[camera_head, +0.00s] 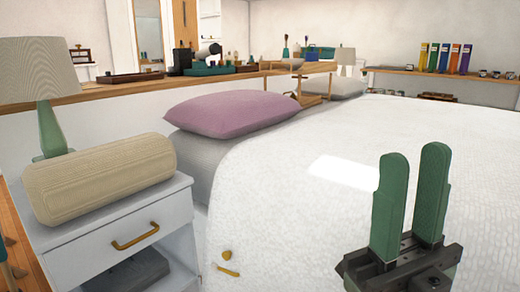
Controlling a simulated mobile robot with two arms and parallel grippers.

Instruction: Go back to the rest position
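My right gripper (414,155) stands upright at the lower right, with its two green fingers pointing up and a narrow gap between them. It is open and nothing shows between the fingers. It appears in front of the white bed (310,205); I cannot tell its distance from the bed. My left gripper cannot be made out in this view.
A white nightstand (110,250) at the left bears a beige bolster (100,180) and a lamp (40,85). A mauve pillow (232,113) lies on the bed. A wooden ledge (120,88) with several objects runs behind; a shelf (430,75) holds colourful binders.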

